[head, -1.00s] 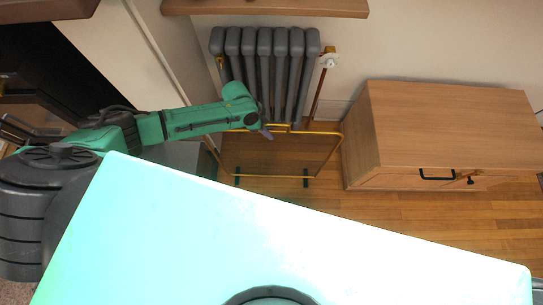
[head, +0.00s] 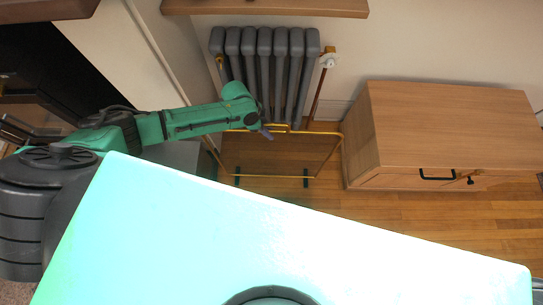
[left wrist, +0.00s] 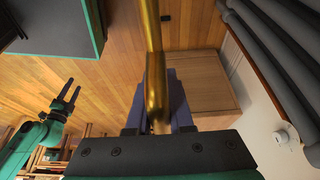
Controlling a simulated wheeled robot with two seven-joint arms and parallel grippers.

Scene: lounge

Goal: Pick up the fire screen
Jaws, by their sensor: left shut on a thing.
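The fire screen (head: 280,155) has a thin gold frame, a see-through dark panel and dark feet. It stands upright on the wooden floor in front of the radiator in the head view. My left gripper (head: 266,132) is at its top edge. In the left wrist view my left gripper (left wrist: 160,100) is shut on the gold top bar of the fire screen (left wrist: 152,45), with a finger on each side. My right gripper (left wrist: 73,88) shows at the left of the left wrist view, open and empty, far from the screen.
A grey radiator (head: 265,60) with a valve and pipe is close behind the screen. A wooden cabinet (head: 450,125) stands just to its right. A wooden shelf edge (head: 265,8) is above. Free floor (head: 420,215) lies in front of the cabinet.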

